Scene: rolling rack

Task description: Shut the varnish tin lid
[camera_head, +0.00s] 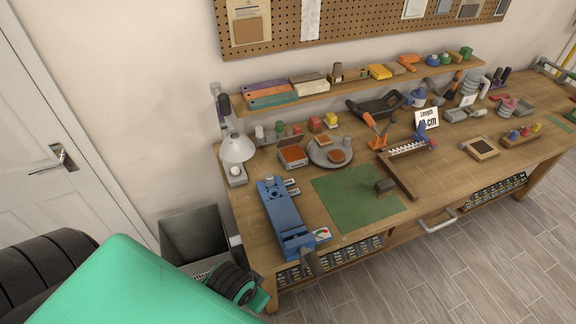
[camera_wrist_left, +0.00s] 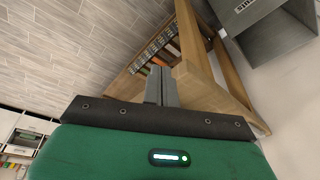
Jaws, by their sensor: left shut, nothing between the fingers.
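I cannot single out a varnish tin or its lid for certain. A square orange-red container (camera_head: 292,157) and a round grey dish or lid (camera_head: 322,158) with brownish blocks on it stand at the back left of the workbench. They are too small to tell which, if either, is the tin. My left gripper (camera_wrist_left: 161,86) is shut and empty in the left wrist view, in the air, with the bench's underside and leg beyond it. In the head view my green arm fills the lower left, and its fingers cannot be made out. My right gripper is not in view.
The wooden workbench (camera_head: 250,208) carries a blue vise-like tool (camera_head: 285,218), a green mat (camera_head: 350,197), a white lamp (camera_head: 237,149) and an orange-handled tool (camera_head: 375,130). A shelf (camera_head: 350,84) runs behind. A grey bin (camera_head: 195,238) stands on the floor left of the bench.

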